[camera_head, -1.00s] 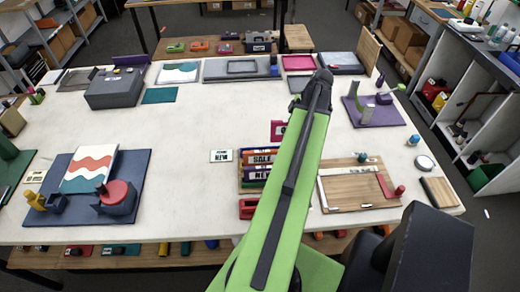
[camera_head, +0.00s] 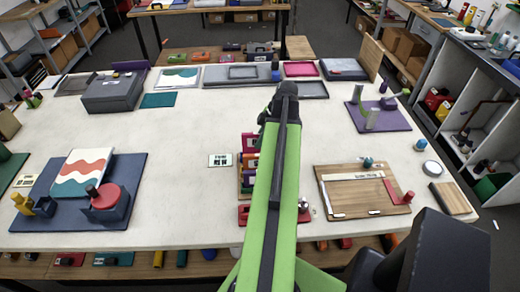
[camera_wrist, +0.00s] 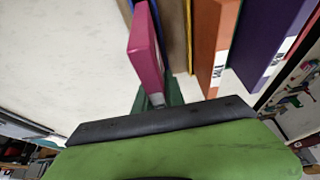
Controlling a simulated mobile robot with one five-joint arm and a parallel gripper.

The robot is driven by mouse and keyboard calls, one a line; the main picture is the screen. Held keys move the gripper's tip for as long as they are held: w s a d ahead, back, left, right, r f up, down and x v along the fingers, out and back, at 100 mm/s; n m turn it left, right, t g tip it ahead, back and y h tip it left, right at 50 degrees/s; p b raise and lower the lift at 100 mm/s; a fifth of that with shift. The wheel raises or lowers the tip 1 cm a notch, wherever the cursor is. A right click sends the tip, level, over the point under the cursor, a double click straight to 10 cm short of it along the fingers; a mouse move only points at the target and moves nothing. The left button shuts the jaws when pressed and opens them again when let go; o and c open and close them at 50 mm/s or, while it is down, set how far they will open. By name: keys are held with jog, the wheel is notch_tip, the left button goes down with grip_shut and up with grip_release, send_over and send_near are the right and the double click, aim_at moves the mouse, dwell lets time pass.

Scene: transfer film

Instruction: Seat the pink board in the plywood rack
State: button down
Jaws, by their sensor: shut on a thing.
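My gripper (camera_wrist: 157,98) is shut on the pink board (camera_wrist: 147,52), whose narrow edge faces the wrist camera. In the head view the pink board (camera_head: 250,142) shows just left of my arm, at the far end of the plywood rack (camera_wrist: 176,38). The rack holds an orange board (camera_wrist: 213,45) and a purple board (camera_wrist: 268,40), which lie to the right of the pink board in the wrist view. A blue edge shows close behind the pink board. My arm hides the gripper and much of the rack in the head view. I cannot tell whether the pink board touches the rack.
A small printed card (camera_head: 221,160) lies left of the rack. A red item (camera_head: 244,214) sits at its near end. A wooden board with a red tool (camera_head: 393,192) lies to the right.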

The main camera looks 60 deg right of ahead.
notch_tip(320, 180, down, 4)
jog(key=b, duration=0.3)
jog(key=shift+r, duration=0.25)
jog(key=shift+f, duration=0.1)
jog(key=c, duration=1.8)
grip_release()
jog(key=shift+f, duration=0.1)
jog(key=shift+c, duration=0.2)
jog(key=o, duration=0.4)
jog(key=shift+o, duration=0.2)
